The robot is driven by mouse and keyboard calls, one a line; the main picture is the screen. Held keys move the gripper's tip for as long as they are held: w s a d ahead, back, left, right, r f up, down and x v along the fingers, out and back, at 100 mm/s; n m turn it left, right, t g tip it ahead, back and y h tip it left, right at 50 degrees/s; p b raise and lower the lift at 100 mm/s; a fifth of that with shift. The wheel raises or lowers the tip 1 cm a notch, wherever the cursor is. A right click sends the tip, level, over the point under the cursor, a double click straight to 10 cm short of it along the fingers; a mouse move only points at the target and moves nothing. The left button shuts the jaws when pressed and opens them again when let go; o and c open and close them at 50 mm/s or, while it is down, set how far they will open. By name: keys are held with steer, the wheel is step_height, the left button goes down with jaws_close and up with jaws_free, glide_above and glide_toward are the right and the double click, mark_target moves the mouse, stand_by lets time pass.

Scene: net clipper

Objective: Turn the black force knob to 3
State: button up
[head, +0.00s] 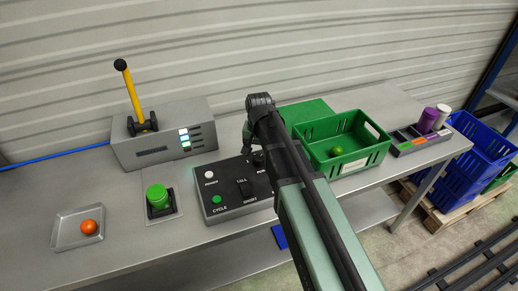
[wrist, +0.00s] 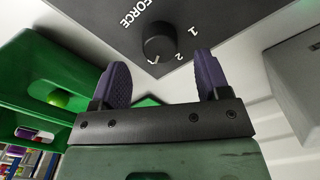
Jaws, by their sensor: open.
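The black force knob (wrist: 160,42) shows in the wrist view on the dark control panel (wrist: 205,14), near its corner. The word FORCE stands beside it, with the numbers 1 and 2 on the other side; a 3 is not legible. My gripper (wrist: 162,75) is open, its two purple-grey fingers apart on either side of the knob in the picture. I cannot tell whether they touch it. In the head view the control panel (head: 225,208) lies on the bench, and my arm hides its right part, the force knob and my fingertips.
A green crate (head: 375,165) with a green ball (head: 337,151) stands right of my arm. Left are a green button (head: 158,197), a tray (head: 62,240) with an orange ball (head: 89,227), and a grey box (head: 165,150) with a yellow lever (head: 132,95).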

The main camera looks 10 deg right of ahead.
mark_target(259, 157)
step_height(259, 157, up, 7)
steer(key=p, duration=0.4)
steer(key=shift+f+p, duration=0.15)
steer(key=shift+p, duration=0.25)
steer(key=shift+f, duration=0.1)
steer(key=s+n, duration=0.4)
steer(key=s, duration=1.1)
steer(key=shift+s+n, duration=0.35)
steer(key=shift+n, duration=0.05)
